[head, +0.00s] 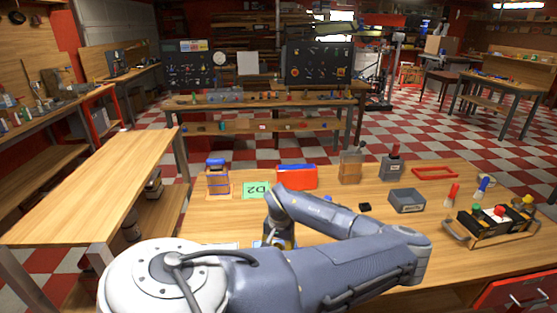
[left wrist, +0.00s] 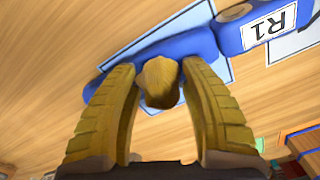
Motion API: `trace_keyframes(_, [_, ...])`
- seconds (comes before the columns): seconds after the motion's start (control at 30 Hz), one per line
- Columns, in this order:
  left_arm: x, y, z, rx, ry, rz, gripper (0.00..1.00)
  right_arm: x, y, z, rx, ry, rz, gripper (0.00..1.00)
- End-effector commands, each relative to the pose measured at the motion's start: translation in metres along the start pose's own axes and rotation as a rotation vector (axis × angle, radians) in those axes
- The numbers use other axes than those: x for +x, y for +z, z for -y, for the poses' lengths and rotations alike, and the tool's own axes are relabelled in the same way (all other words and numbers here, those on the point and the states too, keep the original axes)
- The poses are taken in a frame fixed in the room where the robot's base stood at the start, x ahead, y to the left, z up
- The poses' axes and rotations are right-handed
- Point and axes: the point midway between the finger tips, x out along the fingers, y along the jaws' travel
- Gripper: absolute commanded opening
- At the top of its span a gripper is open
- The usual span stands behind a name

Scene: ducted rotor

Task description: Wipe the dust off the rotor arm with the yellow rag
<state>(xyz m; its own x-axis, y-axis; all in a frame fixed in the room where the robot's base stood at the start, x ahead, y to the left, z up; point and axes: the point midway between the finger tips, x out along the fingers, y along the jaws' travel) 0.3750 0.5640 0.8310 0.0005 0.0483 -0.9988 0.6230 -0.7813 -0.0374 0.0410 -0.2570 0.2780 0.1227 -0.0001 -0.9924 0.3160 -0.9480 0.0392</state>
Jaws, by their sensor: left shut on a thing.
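In the left wrist view, a small wadded yellow-brown rag (left wrist: 160,84) sits between the fingertips of my left gripper (left wrist: 158,72), which is shut on it. The blue rotor arm (left wrist: 185,45) lies slantwise just beyond the rag, over a pale blue rectangle on the wooden table. The rag overlaps the rotor arm in this view; I cannot tell whether they touch. No dust is clear to see. In the head view my left forearm hides most of the gripper and the rotor arm. My right gripper is not in view.
A blue block labelled R1 (left wrist: 264,26) adjoins the rotor arm's upper right end. A red frame (head: 434,173) lies at the back.

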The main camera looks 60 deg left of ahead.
Motion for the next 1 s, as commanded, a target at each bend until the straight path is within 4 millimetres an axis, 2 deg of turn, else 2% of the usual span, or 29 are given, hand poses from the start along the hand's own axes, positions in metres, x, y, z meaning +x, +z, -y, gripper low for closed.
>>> trace_keyframes(0.7, [-0.055,-0.003,0.0,0.0,0.001,-0.002,0.17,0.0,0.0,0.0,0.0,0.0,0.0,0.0])
trace_keyframes(1.0, [-0.057,-0.003,0.0,0.0,0.0,0.0,0.17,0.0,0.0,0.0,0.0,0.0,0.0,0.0])
